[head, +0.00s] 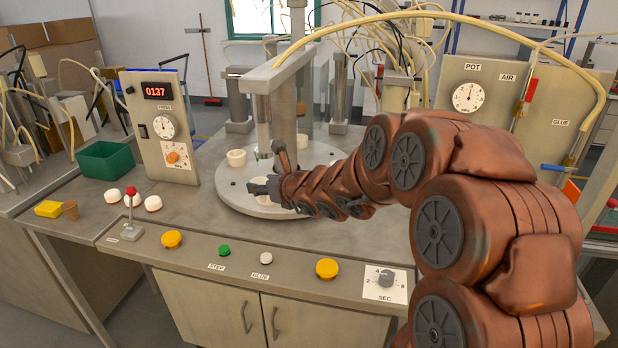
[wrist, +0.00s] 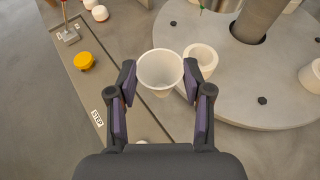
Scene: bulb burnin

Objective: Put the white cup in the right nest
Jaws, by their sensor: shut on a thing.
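My gripper (wrist: 160,95) is shut on the white cup (wrist: 159,74), which sits between the two fingertips with its open mouth showing in the wrist view. A pale ring-shaped nest (wrist: 201,61) on the round grey plate (wrist: 236,115) is just to the right of the cup there. The cup overlaps the plate's edge in that view; its height above the plate is hard to tell. In the head view my gripper (head: 266,187) is over the front of the plate (head: 231,190). Another nest (head: 236,158) shows at the plate's left. My arm hides the plate's right side.
A metal post with a nozzle (head: 263,125) stands over the plate. The bench front carries yellow buttons (head: 171,239), a red-knobbed lever (head: 131,195) and a dial (head: 386,277). A green bin (head: 104,160) and white pieces (head: 153,203) are at the left.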

